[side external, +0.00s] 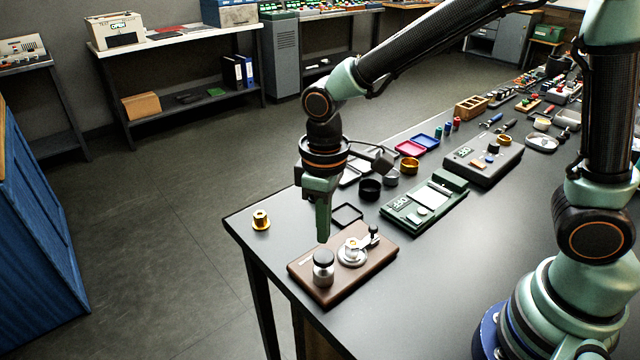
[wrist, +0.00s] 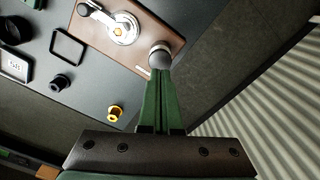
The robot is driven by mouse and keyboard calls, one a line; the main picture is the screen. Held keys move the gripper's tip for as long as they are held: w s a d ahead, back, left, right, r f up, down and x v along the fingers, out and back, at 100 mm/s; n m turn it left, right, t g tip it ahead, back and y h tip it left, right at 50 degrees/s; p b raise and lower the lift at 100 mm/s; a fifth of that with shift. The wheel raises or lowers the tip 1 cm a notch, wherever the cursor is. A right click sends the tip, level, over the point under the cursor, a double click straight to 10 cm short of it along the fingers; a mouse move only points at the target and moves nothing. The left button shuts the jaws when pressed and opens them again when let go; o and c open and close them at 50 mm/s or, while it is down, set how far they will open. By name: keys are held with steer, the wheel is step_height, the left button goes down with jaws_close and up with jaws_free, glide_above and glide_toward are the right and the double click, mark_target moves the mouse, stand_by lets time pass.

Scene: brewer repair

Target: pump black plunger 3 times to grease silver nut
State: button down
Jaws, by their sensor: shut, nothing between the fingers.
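A brown board (side external: 375,262) lies near the table's corner. On its near left part stands the black plunger (side external: 322,257), a dark cap on a silver body. The cap shows at the fingertips in the wrist view (wrist: 160,50). The silver nut (side external: 352,246) sits on a round silver base beside it, with a small black-knobbed lever; it also shows in the wrist view (wrist: 121,29). My gripper (side external: 323,238) points straight down, shut and empty, its tips close above the plunger cap. I cannot tell whether they touch it.
A brass nut (side external: 261,220) stands near the table's left edge. Behind the board are an empty black square frame (side external: 347,213), a black ring (side external: 370,189) and a green device (side external: 424,208). Past the board's near side is the table edge.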

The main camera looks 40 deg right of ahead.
mark_target(324, 256)
steer(key=shift+r, duration=0.1)
step_height(324, 256, up, 6)
stand_by(0.9)
stand_by(0.5)
steer(key=shift+f, duration=4.3)
steer(key=shift+f, duration=0.1)
steer(key=shift+f, duration=0.35)
